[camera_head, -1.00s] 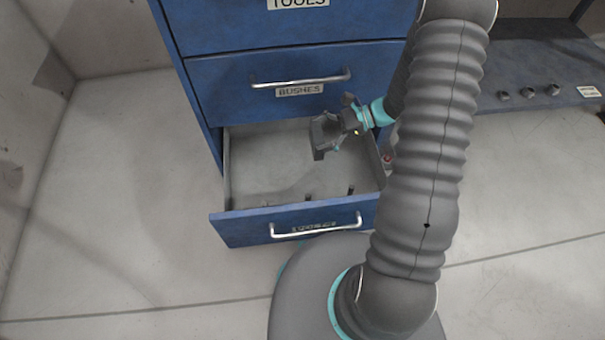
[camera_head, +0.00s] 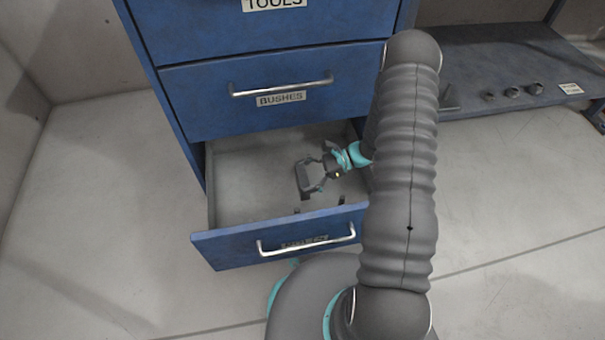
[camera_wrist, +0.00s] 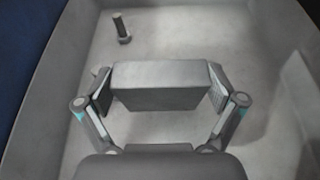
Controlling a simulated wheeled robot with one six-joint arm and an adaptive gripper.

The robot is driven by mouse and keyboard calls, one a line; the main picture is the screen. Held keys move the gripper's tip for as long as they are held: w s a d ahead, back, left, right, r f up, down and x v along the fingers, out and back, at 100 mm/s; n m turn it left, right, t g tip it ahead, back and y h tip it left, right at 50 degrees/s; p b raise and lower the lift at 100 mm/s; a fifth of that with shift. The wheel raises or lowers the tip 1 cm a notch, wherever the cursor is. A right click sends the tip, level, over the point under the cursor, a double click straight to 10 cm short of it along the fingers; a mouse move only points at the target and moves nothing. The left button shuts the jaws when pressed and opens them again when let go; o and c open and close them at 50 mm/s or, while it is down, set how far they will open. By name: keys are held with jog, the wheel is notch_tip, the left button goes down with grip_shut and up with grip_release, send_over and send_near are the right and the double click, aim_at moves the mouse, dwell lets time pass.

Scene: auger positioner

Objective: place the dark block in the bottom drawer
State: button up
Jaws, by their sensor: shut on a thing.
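The dark block (camera_wrist: 160,88) is a dark grey box held between the fingers of my gripper (camera_wrist: 160,92) in the wrist view. In the head view my gripper (camera_head: 314,178) is down inside the open bottom drawer, with the block (camera_head: 302,180) at its end. The bottom drawer (camera_head: 225,247) is blue in front with a grey inside, and it is pulled out. Whether the block touches the drawer floor I cannot tell.
The BUSHES drawer (camera_head: 205,105) above is shut. A dark low shelf (camera_head: 470,65) with several nuts stands at the right. The drawer floor at left is bare.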

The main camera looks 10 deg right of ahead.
jog(key=shift+f+b, duration=0.4)
jog(key=shift+f, duration=2.1)
jog(key=shift+f, duration=0.1)
jog(key=o, duration=1.4)
jog(key=shift+f, duration=0.1)
jog(key=shift+o, duration=0.3)
